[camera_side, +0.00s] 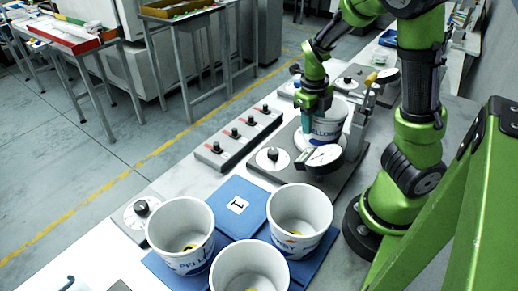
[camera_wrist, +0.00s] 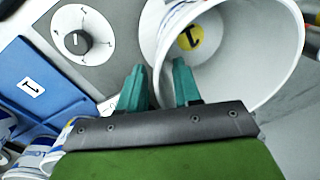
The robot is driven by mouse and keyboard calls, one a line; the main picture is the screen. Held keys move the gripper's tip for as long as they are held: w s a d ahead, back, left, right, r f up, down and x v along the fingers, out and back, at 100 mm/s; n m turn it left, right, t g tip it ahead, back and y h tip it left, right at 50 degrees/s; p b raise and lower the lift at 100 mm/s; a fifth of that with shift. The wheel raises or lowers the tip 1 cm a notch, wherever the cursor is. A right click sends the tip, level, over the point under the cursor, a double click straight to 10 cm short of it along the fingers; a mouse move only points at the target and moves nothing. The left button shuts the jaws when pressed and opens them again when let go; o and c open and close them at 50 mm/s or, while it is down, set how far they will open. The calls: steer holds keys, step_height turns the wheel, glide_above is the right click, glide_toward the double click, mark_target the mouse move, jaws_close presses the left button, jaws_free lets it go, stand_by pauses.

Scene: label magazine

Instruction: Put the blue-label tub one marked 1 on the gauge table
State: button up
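A white tub (camera_side: 328,126) with blue lettering stands upright on the grey gauge table (camera_side: 343,178), behind the round dial. In the wrist view this tub (camera_wrist: 262,60) shows a yellow disc marked 1 (camera_wrist: 190,37) on its inside bottom. My gripper (camera_side: 312,108) is at the tub's left rim. In the wrist view my gripper's teal fingers (camera_wrist: 158,82) are apart, with the left finger outside the tub wall and the right one over its inside. A gap shows between the fingers. Contact with the wall cannot be told.
A knob on a white disc (camera_side: 272,158) sits beside the dial (camera_side: 322,156). A grey box with several knobs (camera_side: 238,137) lies left of the gauge table.

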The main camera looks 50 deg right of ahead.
steer(key=shift+a+r, duration=0.15)
steer(key=shift+r, duration=1.4)
steer(key=shift+w, duration=0.1)
steer(key=s+a+r+n+t+y, duration=0.1)
steer(key=a+r+n+t, duration=0.2)
steer(key=n, duration=1.4)
steer(key=s+a+r+n+t+y, duration=0.1)
steer(key=a+r+n+t, duration=0.3)
steer(key=a+r+n, duration=0.4)
steer(key=a+n+y, duration=0.1)
steer(key=a+n, duration=0.4)
steer(key=n, duration=0.5)
steer(key=shift+s+r+t, duration=0.3)
steer(key=shift+s+r, duration=0.05)
steer(key=shift+r, duration=0.05)
